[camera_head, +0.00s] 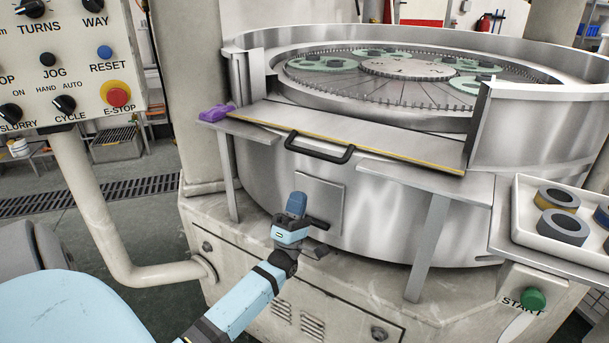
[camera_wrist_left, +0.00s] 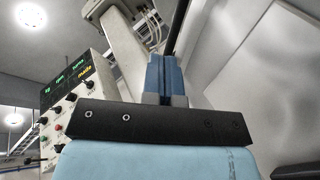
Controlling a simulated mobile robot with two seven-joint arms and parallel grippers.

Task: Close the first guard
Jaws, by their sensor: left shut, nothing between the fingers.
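The first guard (camera_head: 375,135) is a steel flap at the front of the round lapping machine. It lies folded down and about level, leaving a gap in the machine's raised rim. A black bar handle (camera_head: 320,154) hangs from its yellow-lined front edge. My left gripper (camera_head: 297,204) is below the handle and apart from it in the head view, fingers pointing up, shut and empty. In the left wrist view the shut blue fingers (camera_wrist_left: 165,75) point up, with a dark bar (camera_wrist_left: 178,25) just beyond their tips, probably the handle. My right gripper is not in view.
A purple cloth-like item (camera_head: 216,112) lies at the flap's left end. A control panel (camera_head: 65,60) stands left on a bent pipe. A white tray (camera_head: 525,225) with grey rings is at right, above a green START button (camera_head: 533,299). Toothed discs (camera_head: 335,64) lie inside the machine.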

